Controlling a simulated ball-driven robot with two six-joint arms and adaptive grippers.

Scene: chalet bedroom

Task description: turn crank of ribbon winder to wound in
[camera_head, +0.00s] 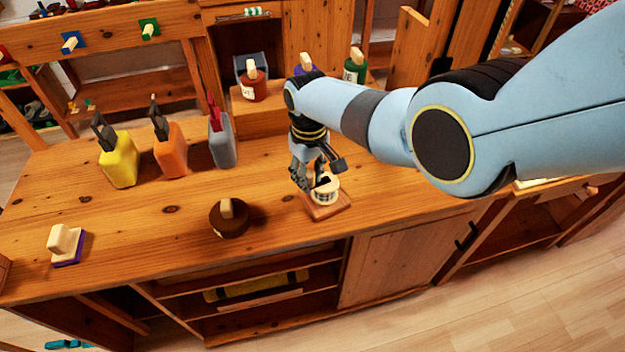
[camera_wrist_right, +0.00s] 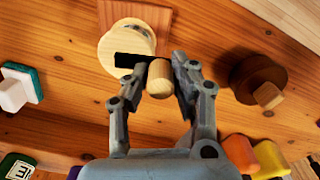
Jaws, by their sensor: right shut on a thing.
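The ribbon winder (camera_head: 326,191) stands on a small wooden base (camera_head: 329,210) near the front edge of the wooden bench, a pale spool with a checked ribbon band. In the right wrist view the winder (camera_wrist_right: 114,48) shows its round pale face with a black crank arm (camera_wrist_right: 131,61) and a wooden crank knob (camera_wrist_right: 160,78). My right gripper (camera_wrist_right: 163,73) is shut on the crank knob, one finger on each side. In the head view my right gripper (camera_head: 314,180) reaches down over the winder and partly hides it. My left gripper is not in view.
A brown round block with a peg handle (camera_head: 229,217) stands left of the winder. Yellow (camera_head: 118,165), orange (camera_head: 171,157) and grey (camera_head: 222,147) bottles stand farther left. A purple-based wooden stamp (camera_head: 66,246) is at far left.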

